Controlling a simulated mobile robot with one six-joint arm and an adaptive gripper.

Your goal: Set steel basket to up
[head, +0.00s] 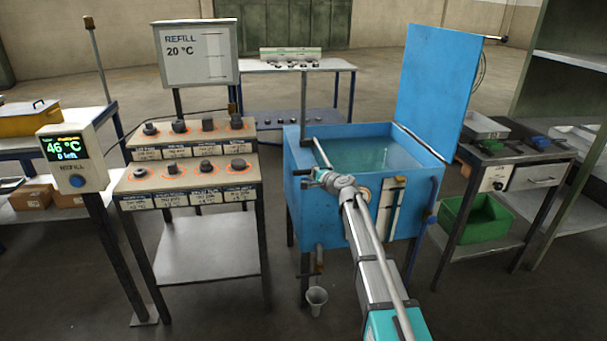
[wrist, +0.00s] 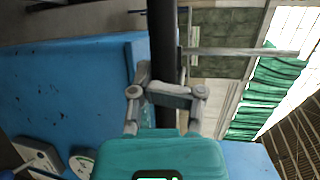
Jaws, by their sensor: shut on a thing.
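The blue tank (head: 312,218) stands right of centre in the head view, with its lid (head: 432,90) open and greenish liquid (head: 365,155) inside. My gripper (head: 323,177) is over the tank's front left part. In the wrist view my gripper (wrist: 168,95) closes around the dark bar (wrist: 162,40), with the tank's blue surface (wrist: 60,95) to the left. I cannot make out the steel basket itself; whether the bar joins it is not clear.
A knob panel (head: 190,170) and a display post (head: 75,160) stand left of the tank. A side table with a green bin (head: 475,218) stands right. A table (head: 290,68) stands behind.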

